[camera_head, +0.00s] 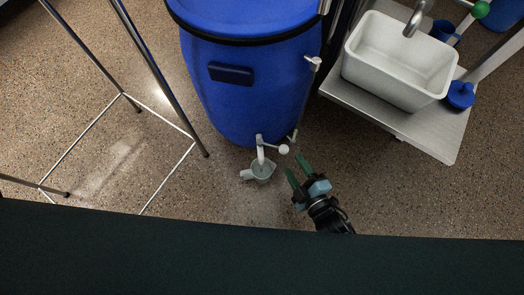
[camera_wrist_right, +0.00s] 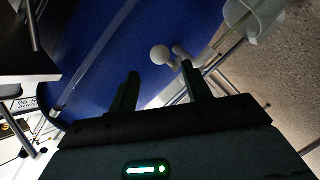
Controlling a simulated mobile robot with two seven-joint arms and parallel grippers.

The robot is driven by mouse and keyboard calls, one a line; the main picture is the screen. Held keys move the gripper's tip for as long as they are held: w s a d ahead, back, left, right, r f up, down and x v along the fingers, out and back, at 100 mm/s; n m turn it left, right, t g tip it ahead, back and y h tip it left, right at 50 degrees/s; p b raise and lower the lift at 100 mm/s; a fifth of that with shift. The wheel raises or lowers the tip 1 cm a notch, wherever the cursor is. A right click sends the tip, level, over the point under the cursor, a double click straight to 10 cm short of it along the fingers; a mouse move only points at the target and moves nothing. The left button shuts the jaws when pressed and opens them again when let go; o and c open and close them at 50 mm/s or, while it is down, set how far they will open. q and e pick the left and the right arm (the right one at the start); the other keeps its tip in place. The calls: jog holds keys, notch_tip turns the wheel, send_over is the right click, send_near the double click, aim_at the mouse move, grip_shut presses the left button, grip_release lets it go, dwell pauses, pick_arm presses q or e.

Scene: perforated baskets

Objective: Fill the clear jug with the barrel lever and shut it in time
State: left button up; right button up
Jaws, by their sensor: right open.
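The blue barrel (camera_head: 250,95) stands at the top centre of the head view. Its pale tap (camera_head: 260,147) is low on the front, and the lever ends in a white round knob (camera_head: 283,149). The clear jug (camera_head: 262,172) is under the tap; its fill level is too small to tell. My right gripper (camera_head: 296,166) is open and empty, just right of the knob and apart from it. In the right wrist view, the knob (camera_wrist_right: 159,54) lies ahead between the gripper's fingers (camera_wrist_right: 161,78), and part of the jug (camera_wrist_right: 250,18) shows at upper right. My left gripper is not in view.
A metal frame (camera_head: 165,95) stands left of the barrel. A white sink basin (camera_head: 400,60) on a steel stand (camera_head: 435,135), with a blue object (camera_head: 460,95) beside it, is at right. A dark surface (camera_head: 200,255) crosses the bottom. The speckled floor around the jug is clear.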

aim_at(285, 150)
jog(key=shift+w+a+f+n+g+y+b, duration=0.35)
jog(key=shift+w+a+n+y+b, duration=0.2)
jog(key=shift+w+a+y+b, duration=0.55)
jog(key=shift+w+a+f+n+g+y+b, duration=0.3)
jog(key=shift+w+a+n+y+b, duration=0.5)
jog(key=shift+w+b, duration=0.55)
jog(key=shift+w+a+f+n+g+y+b, duration=0.3)
jog(key=shift+w+a+y+b, duration=0.4)
jog(key=shift+w+y+b, duration=0.55)
jog(key=shift+w+r, duration=0.1)
jog(key=shift+w, duration=0.05)
grip_shut()
